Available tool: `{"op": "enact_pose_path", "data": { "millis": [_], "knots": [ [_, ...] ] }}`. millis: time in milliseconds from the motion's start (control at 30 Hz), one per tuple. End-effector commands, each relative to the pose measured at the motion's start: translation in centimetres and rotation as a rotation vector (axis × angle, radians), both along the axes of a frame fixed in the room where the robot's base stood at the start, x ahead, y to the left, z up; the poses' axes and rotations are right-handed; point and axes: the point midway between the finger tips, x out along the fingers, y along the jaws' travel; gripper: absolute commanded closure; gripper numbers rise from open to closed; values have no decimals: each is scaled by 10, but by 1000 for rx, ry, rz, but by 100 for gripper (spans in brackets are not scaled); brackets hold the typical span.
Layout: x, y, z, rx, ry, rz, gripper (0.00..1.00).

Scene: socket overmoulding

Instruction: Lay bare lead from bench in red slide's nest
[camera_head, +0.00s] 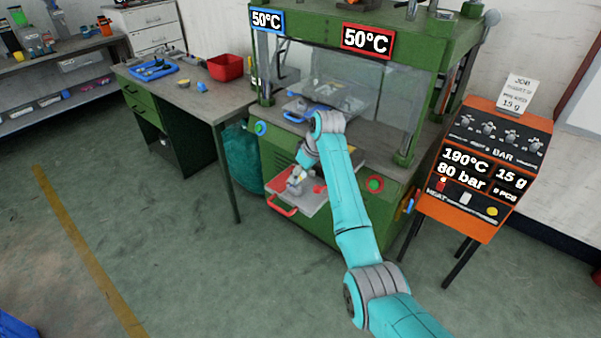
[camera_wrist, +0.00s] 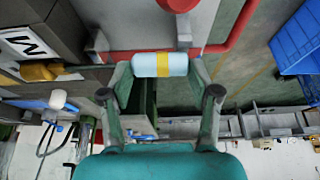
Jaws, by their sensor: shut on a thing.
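My gripper (camera_head: 299,182) is over the pulled-out red slide (camera_head: 318,203), which has a red handle (camera_head: 281,207) at its front. In the wrist view my gripper (camera_wrist: 160,72) is shut on a pale blue cylinder with a yellow band (camera_wrist: 161,64), apparently part of the bare lead. The cylinder lies crosswise between the fingertips. The red handle (camera_wrist: 232,32) also shows at the top of the wrist view. My gripper hides the slide's nest in the head view, and I cannot tell whether the lead touches the slide.
The green press (camera_head: 262,165) stands around the slide, with a blue-handled slide (camera_head: 293,117) above. The bench (camera_head: 205,100) at left carries a blue tray (camera_head: 152,70) and a red bin (camera_head: 225,67). An orange control panel (camera_head: 470,205) stands at right. The floor in front is clear.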

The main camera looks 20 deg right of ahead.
Motion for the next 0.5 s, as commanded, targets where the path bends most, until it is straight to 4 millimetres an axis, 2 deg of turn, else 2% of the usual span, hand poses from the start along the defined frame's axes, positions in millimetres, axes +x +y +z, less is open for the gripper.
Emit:
{"op": "enact_pose_path", "data": {
  "millis": [33, 133, 167, 500],
  "knots": [
    [0, 0, 0, 0, 0, 0, 36],
    [0, 0, 0, 0, 0, 0, 11],
    [0, 0, 0, 0, 0, 0, 9],
    [0, 0, 2, 1, -1, 0, 9]
  ]
}}
